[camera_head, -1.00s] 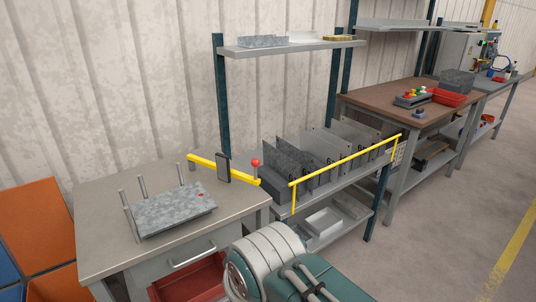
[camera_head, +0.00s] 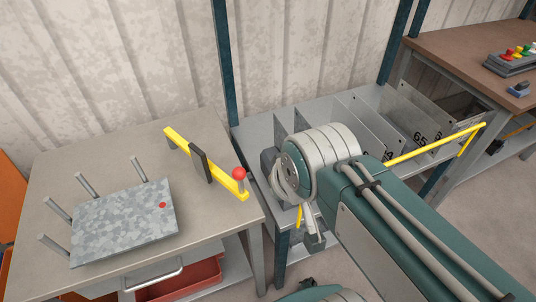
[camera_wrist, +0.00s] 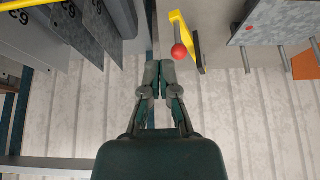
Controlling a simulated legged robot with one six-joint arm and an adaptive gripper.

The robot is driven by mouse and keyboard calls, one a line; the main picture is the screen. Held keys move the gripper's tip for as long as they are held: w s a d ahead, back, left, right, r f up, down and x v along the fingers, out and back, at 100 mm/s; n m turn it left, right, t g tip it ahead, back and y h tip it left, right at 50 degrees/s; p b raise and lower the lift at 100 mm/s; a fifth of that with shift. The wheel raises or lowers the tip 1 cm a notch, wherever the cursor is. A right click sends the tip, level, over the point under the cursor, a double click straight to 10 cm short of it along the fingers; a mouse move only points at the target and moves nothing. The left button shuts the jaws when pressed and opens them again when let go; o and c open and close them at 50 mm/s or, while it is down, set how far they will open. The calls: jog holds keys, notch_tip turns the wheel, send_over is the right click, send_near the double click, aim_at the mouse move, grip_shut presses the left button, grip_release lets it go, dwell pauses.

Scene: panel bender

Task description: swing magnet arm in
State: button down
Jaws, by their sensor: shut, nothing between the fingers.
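The magnet arm is a yellow bar (camera_head: 180,143) with a dark upright plate (camera_head: 200,165) near its middle and a red ball knob (camera_head: 239,173) on its right end. It stretches across the back right of the grey bench top. In the wrist view the red knob (camera_wrist: 179,51) and part of the yellow bar (camera_wrist: 183,24) show above and right of my gripper (camera_wrist: 159,64). My gripper's fingers are together and empty, apart from the knob. In the head view my arm's wrist hides the fingers.
A rack (camera_head: 262,135) of upright metal sheets stands right of the bench, with a yellow rail (camera_head: 425,147). An open red drawer (camera_head: 180,278) is below the bench top.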

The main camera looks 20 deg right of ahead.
jog(key=w+d+f+m+g+y, duration=0.1)
jog(key=w+d+f+m+g, duration=0.1)
jog(key=w+m, duration=0.5)
jog(key=w+d+f+m+g+y, duration=0.1)
jog(key=w+d+f+m+g, duration=0.2)
jog(key=w+m, duration=0.5)
jog(key=shift+w+d+f+g+y, duration=0.2)
jog(key=shift+w+f+g+y, duration=0.15)
jog(key=shift+w+g, duration=0.3)
jog(key=shift+a, duration=0.15)
